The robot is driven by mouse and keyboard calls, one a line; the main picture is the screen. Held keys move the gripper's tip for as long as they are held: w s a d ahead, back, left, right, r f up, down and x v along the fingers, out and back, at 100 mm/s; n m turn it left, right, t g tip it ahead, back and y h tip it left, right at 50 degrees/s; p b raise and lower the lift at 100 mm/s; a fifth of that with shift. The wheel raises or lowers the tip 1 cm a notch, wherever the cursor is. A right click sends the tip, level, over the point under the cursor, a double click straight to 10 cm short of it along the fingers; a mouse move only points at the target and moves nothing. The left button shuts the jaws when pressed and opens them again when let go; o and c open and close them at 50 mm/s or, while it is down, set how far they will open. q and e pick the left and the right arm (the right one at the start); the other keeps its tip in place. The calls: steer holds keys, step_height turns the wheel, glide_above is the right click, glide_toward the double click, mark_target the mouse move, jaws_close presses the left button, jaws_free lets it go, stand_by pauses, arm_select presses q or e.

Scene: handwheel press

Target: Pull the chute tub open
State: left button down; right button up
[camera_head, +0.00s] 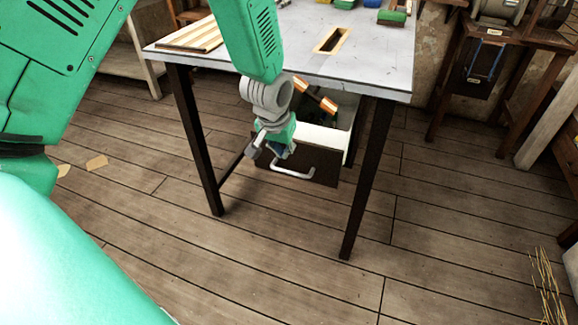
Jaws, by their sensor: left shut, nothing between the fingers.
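The chute tub (322,138) sits under the grey-topped table, with a pale side wall and a dark front panel (322,172). Its inside shows in part from above, behind my arm. A pale bar handle (298,174) is on the dark front. My left gripper (281,153) points down at the tub's front, just above and behind the left part of the handle in the picture. It is shut and empty. Whether it touches the handle or the front panel I cannot tell. My wrist hides the tub's left part. My right gripper is out of view.
The table top (365,66) overhangs the tub, and its dark legs (366,180) stand on both sides. A slot (331,41), wooden slats (190,38) and coloured blocks are on top. The plank floor in front is clear.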

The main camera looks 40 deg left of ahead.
mark_target(286, 165)
arm_select(q)
steer(key=x, duration=0.2)
steer(key=b+x, duration=0.1)
steer(key=x, duration=0.2)
steer(key=w+a+b+x, duration=0.1)
steer(key=x, duration=0.1)
steer(key=shift+w+a+f, duration=0.15)
steer(key=shift+w, duration=0.05)
steer(key=shift+w+d+f+b, duration=0.15)
steer(key=shift+f+b, duration=0.05)
steer(key=shift+f, duration=0.15)
steer(key=shift+w+d+f+b, duration=0.15)
steer(key=shift+f+b, duration=0.05)
steer(key=shift+f, duration=0.15)
steer(key=shift+a, duration=0.25)
steer(key=shift+s, duration=0.1)
